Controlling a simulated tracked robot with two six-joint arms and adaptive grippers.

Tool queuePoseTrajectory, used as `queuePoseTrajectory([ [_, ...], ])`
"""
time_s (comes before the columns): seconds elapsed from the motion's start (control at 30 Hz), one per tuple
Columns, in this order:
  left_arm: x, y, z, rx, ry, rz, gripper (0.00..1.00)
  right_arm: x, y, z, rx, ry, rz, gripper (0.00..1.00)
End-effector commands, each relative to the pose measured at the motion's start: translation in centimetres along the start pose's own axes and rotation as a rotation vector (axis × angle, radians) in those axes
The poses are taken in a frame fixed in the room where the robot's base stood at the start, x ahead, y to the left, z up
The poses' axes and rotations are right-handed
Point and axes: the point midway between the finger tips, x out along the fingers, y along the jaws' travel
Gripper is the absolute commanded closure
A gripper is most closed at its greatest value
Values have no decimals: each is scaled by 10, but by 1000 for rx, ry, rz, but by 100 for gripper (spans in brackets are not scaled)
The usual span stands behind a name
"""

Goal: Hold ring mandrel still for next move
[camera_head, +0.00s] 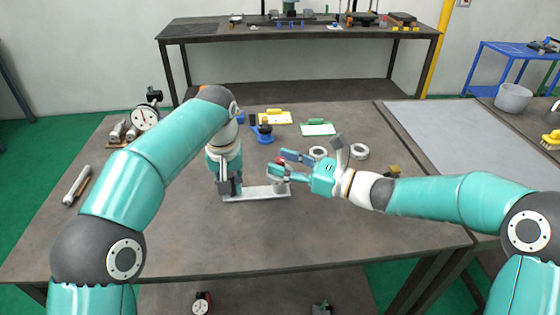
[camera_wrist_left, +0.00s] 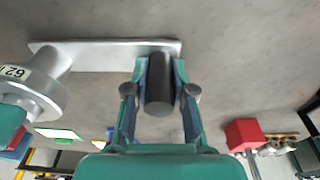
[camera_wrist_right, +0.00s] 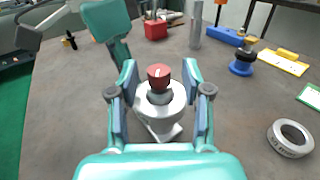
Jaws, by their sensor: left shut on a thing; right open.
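The ring mandrel has a silver base plate (camera_head: 258,193) on the table. A dark upright post (camera_wrist_left: 159,84) stands on the plate, and a silver round body (camera_wrist_right: 160,103) with a red knob (camera_wrist_right: 159,72) stands at the other end. My left gripper (camera_wrist_left: 159,90) is shut on the dark post. A silver ring-like part marked 62 (camera_wrist_left: 25,88) shows at the body end in the left wrist view. My right gripper (camera_wrist_right: 160,95) is open, with its fingers on either side of the silver body and the knob. Whether the fingers touch it I cannot tell.
Two loose silver rings (camera_head: 318,152) (camera_head: 359,151) lie right of the mandrel. A blue-based part (camera_head: 264,134) and two cards (camera_head: 275,118) (camera_head: 318,128) lie behind. A dial gauge (camera_head: 145,118) stands at the left. The front of the table is clear.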

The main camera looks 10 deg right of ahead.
Motion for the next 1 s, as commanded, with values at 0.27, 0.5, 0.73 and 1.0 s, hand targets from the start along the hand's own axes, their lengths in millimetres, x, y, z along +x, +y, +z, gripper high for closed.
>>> queuePoseTrajectory([
  [0.27, 0, 0, 0, -1, 2, 0, 100, 12, 0, 0, 0, 1, 0, 51],
  [0.5, 0, 0, 0, -1, 1, 0, 100, 12, 0, 0, 0, 1, 0, 63],
  [0.73, 0, 0, 0, 0, 1, 0, 100, 12, 0, 0, 0, 1, 0, 100],
  [1.0, 0, 0, 0, 0, 1, -1, 100, 13, -1, 1, -2, -5, 41, 100],
])
